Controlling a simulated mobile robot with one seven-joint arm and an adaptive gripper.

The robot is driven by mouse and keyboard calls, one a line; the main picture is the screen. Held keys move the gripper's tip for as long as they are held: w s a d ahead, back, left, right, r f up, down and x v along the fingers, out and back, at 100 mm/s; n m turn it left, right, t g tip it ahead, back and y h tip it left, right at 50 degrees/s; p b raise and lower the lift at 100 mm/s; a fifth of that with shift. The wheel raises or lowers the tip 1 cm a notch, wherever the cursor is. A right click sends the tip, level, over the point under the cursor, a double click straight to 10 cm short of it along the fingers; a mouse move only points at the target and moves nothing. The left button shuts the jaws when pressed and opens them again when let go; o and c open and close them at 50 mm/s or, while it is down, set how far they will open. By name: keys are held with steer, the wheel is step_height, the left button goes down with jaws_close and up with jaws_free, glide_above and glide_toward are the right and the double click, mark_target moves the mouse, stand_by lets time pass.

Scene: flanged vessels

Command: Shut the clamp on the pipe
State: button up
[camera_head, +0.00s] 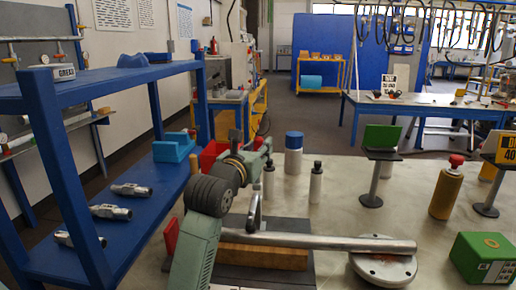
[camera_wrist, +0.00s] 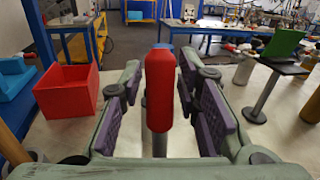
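The steel pipe (camera_head: 320,241) lies level over a wooden block (camera_head: 265,256), its right end over a round metal flange (camera_head: 383,266). A grey curved clamp part (camera_head: 255,208) stands upright at the pipe, below my gripper (camera_head: 253,148); the rest of the clamp is largely hidden by my arm. In the wrist view, a red handle (camera_wrist: 160,90) on a grey shaft stands upright between the purple-padded fingers of my gripper (camera_wrist: 160,105). The fingers are open, with a visible gap on each side of the handle.
A red bin (camera_wrist: 68,92) is left of my gripper. A blue shelf (camera_head: 130,215) with metal fittings stands at the left. Bottles (camera_head: 316,182), a green panel on a stand (camera_head: 381,137), a yellow cylinder (camera_head: 446,190) and a green box (camera_head: 484,258) occupy the table.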

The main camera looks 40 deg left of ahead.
jaws_close()
steer(key=shift+a+f, duration=0.1)
stand_by(0.6)
